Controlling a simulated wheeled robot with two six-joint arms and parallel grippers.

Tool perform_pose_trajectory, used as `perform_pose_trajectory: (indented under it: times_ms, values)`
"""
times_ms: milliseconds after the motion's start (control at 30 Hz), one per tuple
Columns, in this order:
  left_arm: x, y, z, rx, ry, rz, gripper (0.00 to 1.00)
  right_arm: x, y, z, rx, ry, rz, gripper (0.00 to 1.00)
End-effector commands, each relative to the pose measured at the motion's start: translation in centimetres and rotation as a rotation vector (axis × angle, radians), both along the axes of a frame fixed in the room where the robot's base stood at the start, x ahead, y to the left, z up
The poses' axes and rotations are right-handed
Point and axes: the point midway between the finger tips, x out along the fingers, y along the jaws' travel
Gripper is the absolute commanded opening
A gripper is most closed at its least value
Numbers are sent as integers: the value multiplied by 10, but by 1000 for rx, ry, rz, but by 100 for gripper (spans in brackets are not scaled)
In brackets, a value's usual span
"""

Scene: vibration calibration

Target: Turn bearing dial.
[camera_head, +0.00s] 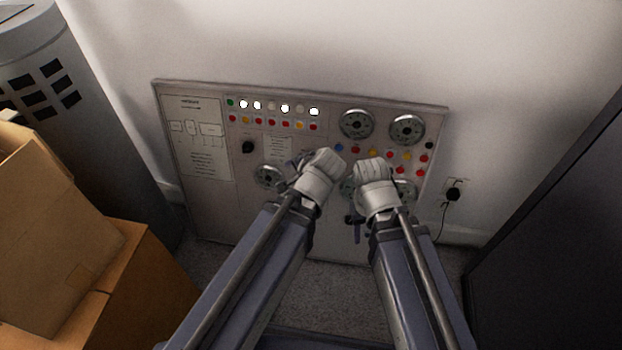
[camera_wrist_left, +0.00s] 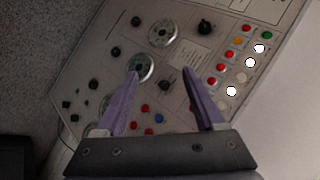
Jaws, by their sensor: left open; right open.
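A grey control panel (camera_head: 215,215) leans upright against the wall and carries several round dials. Two dials, one at the upper middle (camera_head: 356,124) and one at the upper right (camera_head: 407,129), are in clear view. A lower-left dial (camera_head: 268,176) sits beside my left gripper (camera_head: 298,162); others are partly hidden behind my arms. I cannot tell which one is the bearing dial. In the left wrist view, my left gripper (camera_wrist_left: 160,72) is open and empty, its fingers pointing at the panel near two dials (camera_wrist_left: 163,33) (camera_wrist_left: 140,67). My right gripper (camera_head: 353,217) is open before the panel's lower right; its fingers are partly hidden.
Rows of coloured buttons and lit lamps (camera_head: 257,105) and a black knob (camera_head: 248,147) are on the panel. Cardboard boxes (camera_head: 50,230) and a grey cylinder (camera_head: 85,110) stand left. A dark cabinet (camera_head: 560,240) stands right, near a wall socket (camera_head: 453,190).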

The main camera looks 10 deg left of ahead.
Motion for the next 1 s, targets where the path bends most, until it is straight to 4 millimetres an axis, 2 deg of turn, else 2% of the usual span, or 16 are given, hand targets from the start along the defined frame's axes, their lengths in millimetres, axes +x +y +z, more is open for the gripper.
perform_pose_trajectory:
  times_ms: [33,200,367,700,900,1000]
  values:
    - [9,5,-27,47,-32,-36,71,0,0,-35,0,0,0,50]
    - [39,19,-52,231,-133,-174,71,0,0,-92,-1,-1,0,50]
    - [63,24,-74,418,-209,-310,71,0,0,-145,0,-2,0,50]
    - [99,12,-123,847,-309,-607,71,1,0,-257,-1,-4,1,50]
    - [110,-4,-150,1071,-327,-760,71,1,0,-307,-1,-6,2,50]
    - [113,-10,-158,1148,-329,-813,71,1,0,-321,-1,-6,2,50]
